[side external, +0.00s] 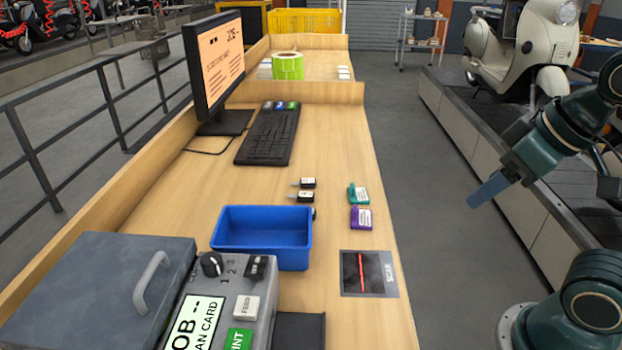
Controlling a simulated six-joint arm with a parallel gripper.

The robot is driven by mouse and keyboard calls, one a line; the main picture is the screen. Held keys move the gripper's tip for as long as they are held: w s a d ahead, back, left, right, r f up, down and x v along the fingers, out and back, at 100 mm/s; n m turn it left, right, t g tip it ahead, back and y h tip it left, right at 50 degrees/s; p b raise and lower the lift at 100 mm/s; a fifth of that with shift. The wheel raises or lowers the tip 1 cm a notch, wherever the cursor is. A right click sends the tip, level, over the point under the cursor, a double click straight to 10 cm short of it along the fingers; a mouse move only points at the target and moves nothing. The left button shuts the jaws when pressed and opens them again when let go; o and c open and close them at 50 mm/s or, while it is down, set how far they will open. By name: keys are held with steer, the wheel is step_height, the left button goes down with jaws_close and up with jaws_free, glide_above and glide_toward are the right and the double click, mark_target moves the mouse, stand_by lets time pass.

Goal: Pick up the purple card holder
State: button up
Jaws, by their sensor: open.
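The purple card holder (361,218) lies on the wooden bench (348,135) near its right edge. It has a white label on its face. A green card holder (358,194) lies just behind it. My gripper (487,190) hangs over the floor gap to the right of the bench, pointing down and left. It is well apart from the purple card holder. Its fingers show edge-on and nothing is seen between them.
A blue bin (262,236) stands left of the purple holder, with small black items (306,189) behind it. A flat scanner pad (368,273) lies in front. A monitor (215,65), keyboard (268,135) and grey machine (220,305) take up the left side. Bare wood surrounds the holders.

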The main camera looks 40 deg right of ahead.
steer(key=w+a+f+m+g, duration=0.2)
steer(key=w+m+g, duration=0.3)
steer(key=w, duration=1.6)
steer(key=m, duration=0.4)
steer(key=shift+w+f+m+g, duration=0.2)
steer(key=shift+w+m+g, duration=0.1)
steer(key=shift+w+m, duration=0.1)
steer(key=shift+f, duration=0.1)
glide_above(362, 217)
steer(key=shift+f, duration=4.15)
